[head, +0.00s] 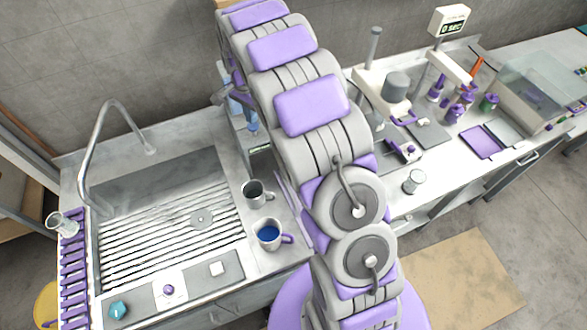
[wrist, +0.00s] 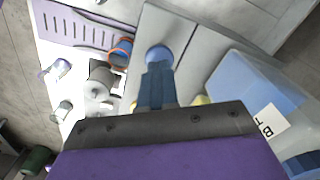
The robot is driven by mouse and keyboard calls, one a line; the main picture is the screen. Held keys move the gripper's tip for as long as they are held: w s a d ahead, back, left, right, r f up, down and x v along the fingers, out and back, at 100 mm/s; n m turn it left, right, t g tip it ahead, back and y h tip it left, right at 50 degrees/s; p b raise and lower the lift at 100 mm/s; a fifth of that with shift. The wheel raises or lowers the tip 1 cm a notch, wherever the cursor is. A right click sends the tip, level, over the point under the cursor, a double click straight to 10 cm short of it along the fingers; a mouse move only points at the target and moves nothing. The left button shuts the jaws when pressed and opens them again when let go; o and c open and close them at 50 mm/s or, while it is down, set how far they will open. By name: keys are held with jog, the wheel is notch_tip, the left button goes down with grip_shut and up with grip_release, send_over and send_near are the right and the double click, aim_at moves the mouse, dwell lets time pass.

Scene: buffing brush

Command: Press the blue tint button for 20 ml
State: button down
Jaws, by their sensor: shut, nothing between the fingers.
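In the wrist view, a round blue button (wrist: 158,54) sits on a grey panel (wrist: 150,25). My gripper (wrist: 157,72) is shut and empty, and its fingertips overlap the lower edge of the button in the picture. I cannot tell whether they touch it. A blue translucent container (wrist: 245,82) with a white label reading "BT" stands to the right. A yellow part (wrist: 200,100) shows beside the fingers, mostly hidden. In the head view my arm fills the middle and hides my gripper. Part of a bluish dispenser (head: 243,112) shows behind the arm.
A grey mug (head: 256,193) and a mug with blue liquid (head: 268,236) stand on the counter right of the sink (head: 165,215). A bench (head: 430,165) with bottles, a press and a "0 SEC" display (head: 451,22) lies right of my arm.

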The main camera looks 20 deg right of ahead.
dwell(0.3)
notch_tip(320, 180, up, 6)
jog(key=p, duration=0.1)
jog(key=shift+p, duration=0.4)
dwell(0.6)
jog(key=s+r+n+b, duration=0.1)
jog(key=s+n+b, duration=0.5)
jog(key=s, duration=1.3)
jog(key=s+f+n+g+b, duration=0.1)
jog(key=s+f+n+b, duration=0.2)
jog(key=s, duration=0.9)
jog(key=s+f+n+b, duration=0.3)
jog(key=s+f+b, duration=0.1)
jog(key=s, duration=0.8)
jog(key=shift+f+g+b, duration=0.3)
jog(key=shift+g+b, duration=0.1)
